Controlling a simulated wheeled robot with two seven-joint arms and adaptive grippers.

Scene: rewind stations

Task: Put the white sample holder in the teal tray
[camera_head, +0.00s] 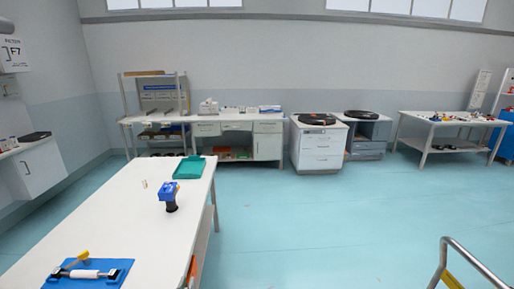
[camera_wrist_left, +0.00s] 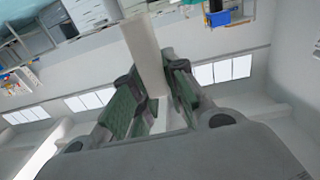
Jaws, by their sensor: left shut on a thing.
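In the left wrist view my left gripper (camera_wrist_left: 163,98) is shut on a long, pale white piece, which looks like the white sample holder (camera_wrist_left: 145,50). The piece stands out well beyond the green-padded fingers, and its lower end is between them. The teal tray (camera_head: 188,168) lies on the far end of the long white table in the head view, near its right edge. Neither gripper can be made out in the head view, so how far the held piece is from the tray does not show. My right gripper is in neither view.
The long white table (camera_head: 120,225) also carries a blue-and-black device (camera_head: 169,195), a small beige item (camera_head: 144,184) and a blue mat (camera_head: 112,279) with a roller. Open floor (camera_head: 300,220) lies right of it. A metal rail (camera_head: 470,259) stands at the lower right.

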